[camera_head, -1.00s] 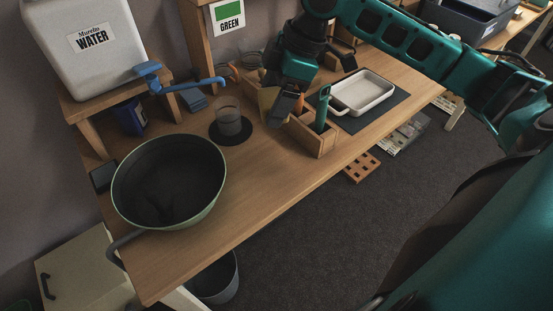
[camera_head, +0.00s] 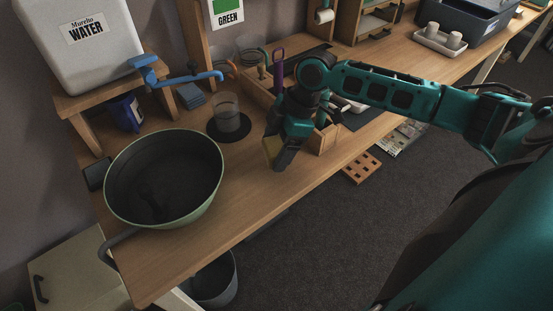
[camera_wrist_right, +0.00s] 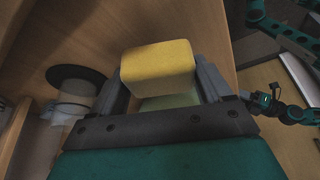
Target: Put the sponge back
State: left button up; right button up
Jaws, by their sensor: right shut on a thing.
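My right gripper (camera_head: 277,155) is shut on the sponge (camera_head: 270,147), above the wooden table near its front edge. In the right wrist view the sponge (camera_wrist_right: 158,64) is a block with a yellow face and a pale green layer, held between the two fingers of the gripper (camera_wrist_right: 160,85). The wooden divided caddy (camera_head: 328,140) stands just behind and right of the gripper, partly hidden by my arm. My left gripper is not seen in the head view.
A large dark pan (camera_head: 165,180) stands left of the gripper. A glass (camera_head: 227,112) stands on a dark round coaster (camera_head: 229,133) between them. A blue tap (camera_head: 180,78) juts from the water container (camera_head: 80,40). The tabletop in front of the glass is clear.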

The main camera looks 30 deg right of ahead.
notch_tip(320, 180, down, 4)
jog(key=shift+r+b, duration=0.15)
jog(key=shift+b, duration=0.2)
jog(key=shift+f, duration=0.3)
jog(key=o, duration=0.9)
jog(key=shift+o, duration=0.2)
